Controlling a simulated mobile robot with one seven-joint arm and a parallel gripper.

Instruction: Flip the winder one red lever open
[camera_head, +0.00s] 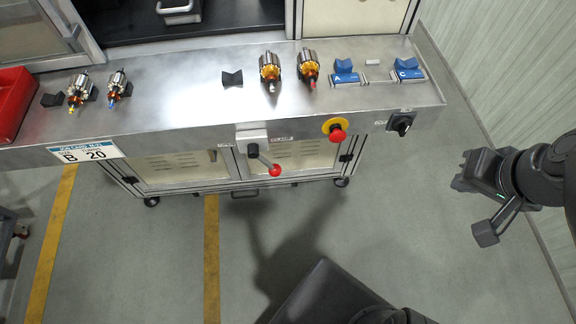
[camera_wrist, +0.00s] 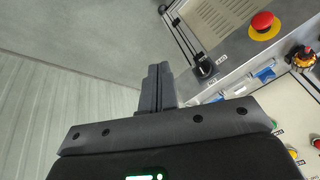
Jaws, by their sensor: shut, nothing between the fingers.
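The red lever (camera_head: 274,170) is a short dark arm with a red ball end. It is mounted on a light bracket (camera_head: 252,138) at the front edge of the steel bench, left of the red stop button. The lever slants down and to the right. My gripper (camera_head: 462,178) is at the right of the head view, well away from the lever and to the right of the bench end. In the wrist view my gripper (camera_wrist: 158,70) has its fingers together with nothing between them. The lever cannot be made out in the wrist view.
A red stop button (camera_head: 337,133) on a yellow ring and a black rotary switch (camera_head: 401,123) sit on the bench front; the stop button (camera_wrist: 263,21) also shows in the wrist view. Armatures (camera_head: 308,68) stand on the bench (camera_head: 180,95). A wall is at right. Floor between gripper and bench is clear.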

